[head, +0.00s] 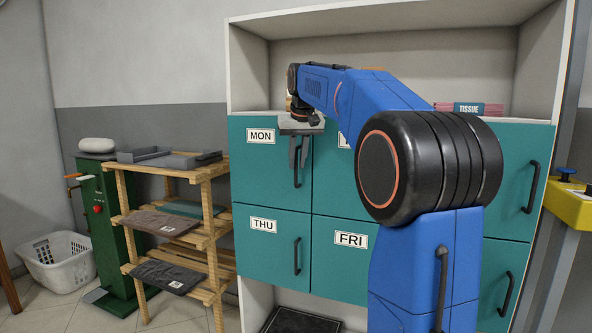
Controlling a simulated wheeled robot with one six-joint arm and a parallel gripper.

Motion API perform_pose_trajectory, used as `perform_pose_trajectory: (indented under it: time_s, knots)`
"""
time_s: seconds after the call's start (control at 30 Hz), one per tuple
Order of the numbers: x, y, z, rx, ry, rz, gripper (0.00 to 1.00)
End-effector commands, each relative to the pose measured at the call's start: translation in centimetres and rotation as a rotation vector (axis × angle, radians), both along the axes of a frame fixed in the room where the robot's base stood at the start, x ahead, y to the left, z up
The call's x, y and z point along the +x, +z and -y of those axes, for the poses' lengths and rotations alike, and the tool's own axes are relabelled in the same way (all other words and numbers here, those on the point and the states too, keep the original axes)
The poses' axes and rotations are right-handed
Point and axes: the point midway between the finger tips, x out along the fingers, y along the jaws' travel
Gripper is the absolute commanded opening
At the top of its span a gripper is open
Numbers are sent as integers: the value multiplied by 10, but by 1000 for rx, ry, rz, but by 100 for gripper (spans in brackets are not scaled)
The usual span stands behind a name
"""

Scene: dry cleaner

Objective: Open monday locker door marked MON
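The MON locker door (260,180) is a teal panel at the upper left of the locker, with a white MON label (261,136). It looks closed, flush with its neighbours. Its dark vertical handle (298,180) is near the door's right edge; the upper part is hidden behind my gripper. My gripper (298,163) points down in front of the handle's upper part, its two grey fingers close together with a narrow gap. I cannot tell whether they touch or clasp the handle.
The THU door (268,265) lies below and the FRI door (335,275) to its lower right, both closed. My blue arm hides much of the right doors. A wooden shelf rack (207,200) stands left of the locker, beside a green machine (108,220) and white basket (60,262).

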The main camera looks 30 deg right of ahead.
Motion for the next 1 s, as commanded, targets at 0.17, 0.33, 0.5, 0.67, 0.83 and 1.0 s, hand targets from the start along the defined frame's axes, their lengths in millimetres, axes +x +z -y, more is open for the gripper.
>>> perform_pose_trajectory:
  time_s: [0.17,0.33,0.5,0.67,0.83,1.0]
  knots:
    - [8,-21,3,0,0,0,17]
    - [12,-31,4,0,0,0,17]
    - [13,-33,4,0,0,1,17]
    - [13,-33,4,0,0,1,15]
    - [13,-33,4,0,0,1,0]
    - [12,-33,3,0,-5,1,0]
